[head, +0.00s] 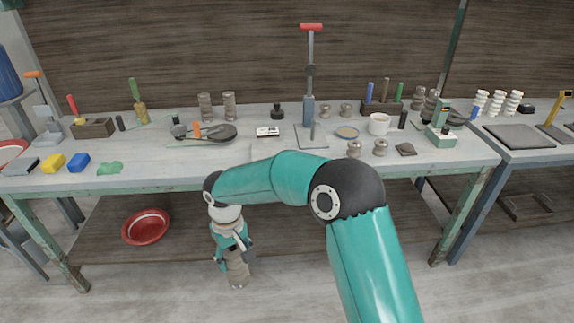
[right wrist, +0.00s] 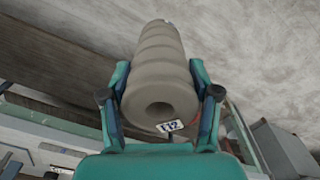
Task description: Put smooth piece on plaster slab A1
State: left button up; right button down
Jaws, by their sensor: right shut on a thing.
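My right gripper (head: 232,248) is shut on a grey-brown clay cylinder (head: 237,271), held low in front of the bench, above the floor. In the right wrist view the cylinder (right wrist: 160,75) lies between both fingers; its sides look ridged, with a round hole in the near end and a small white tag (right wrist: 170,126) that I cannot read surely. Part of another pale slab may be hidden behind my arm. My left gripper is not in view.
The bench (head: 170,152) holds two ridged cylinders (head: 205,107), a dark pan (head: 222,132), a white cup (head: 379,124) and small clay pieces (head: 380,147). A red bowl (head: 147,227) sits on the lower shelf. The bench's front edge lies above the held cylinder.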

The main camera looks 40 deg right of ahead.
aim_at(269, 152)
jog(key=z, duration=0.65)
jog(key=i, duration=1.25)
jog(key=u, duration=0.05)
